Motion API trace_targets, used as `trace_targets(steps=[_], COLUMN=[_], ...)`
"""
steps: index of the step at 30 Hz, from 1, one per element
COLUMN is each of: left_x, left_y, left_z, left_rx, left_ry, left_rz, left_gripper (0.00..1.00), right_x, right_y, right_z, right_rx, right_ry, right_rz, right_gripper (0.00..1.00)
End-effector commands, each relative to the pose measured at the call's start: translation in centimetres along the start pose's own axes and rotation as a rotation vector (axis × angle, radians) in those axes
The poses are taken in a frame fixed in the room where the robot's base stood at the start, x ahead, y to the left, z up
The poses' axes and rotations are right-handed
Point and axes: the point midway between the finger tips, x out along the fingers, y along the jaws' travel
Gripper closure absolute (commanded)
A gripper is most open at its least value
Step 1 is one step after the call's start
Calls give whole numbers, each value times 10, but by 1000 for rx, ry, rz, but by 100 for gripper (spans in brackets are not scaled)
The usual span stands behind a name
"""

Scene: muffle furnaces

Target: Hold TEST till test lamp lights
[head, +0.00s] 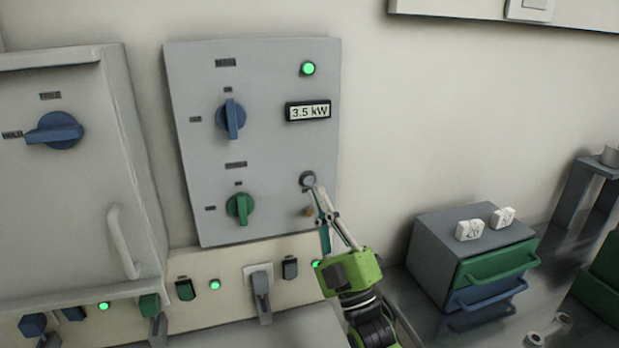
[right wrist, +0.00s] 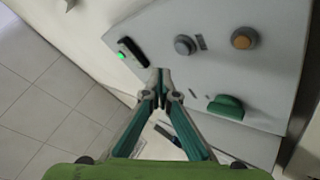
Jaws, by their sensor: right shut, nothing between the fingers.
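On the grey wall panel (head: 270,150), a grey round button (head: 307,179) sits below the display. It also shows in the right wrist view (right wrist: 185,45). An orange-brown lamp (head: 308,211) is just below the button, partly behind my fingers; in the right wrist view the lamp (right wrist: 243,38) is dull, with no clear glow. Labels are too small to read. My right gripper (head: 318,192) is shut and empty, its tips at the button's lower right edge in the head view. In the right wrist view the tips (right wrist: 160,75) appear beside the button; contact cannot be told. My left gripper is out of view.
The panel has a blue knob (head: 231,119), a green knob (head: 240,208), a 3.5 kW display (head: 308,111) and a lit green lamp (head: 308,69). Below is a switch strip (head: 235,270). A drawer unit (head: 440,262) stands right; a furnace (head: 75,190) stands left.

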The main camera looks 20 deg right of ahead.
Motion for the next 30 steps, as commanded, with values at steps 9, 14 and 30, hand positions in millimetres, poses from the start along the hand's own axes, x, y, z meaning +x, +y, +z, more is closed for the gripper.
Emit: trace_targets(steps=[9,14,30], left_x=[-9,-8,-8], left_y=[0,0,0], left_z=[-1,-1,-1], left_rx=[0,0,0], left_ry=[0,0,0], left_rz=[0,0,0], left_gripper=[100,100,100], right_x=[-17,-17,-98], right_y=[13,13,-71], right_z=[-12,-13,32], right_rx=[-1,-1,268], right_ry=[0,1,-385], right_rz=[1,1,-406], right_gripper=[100,100,100])
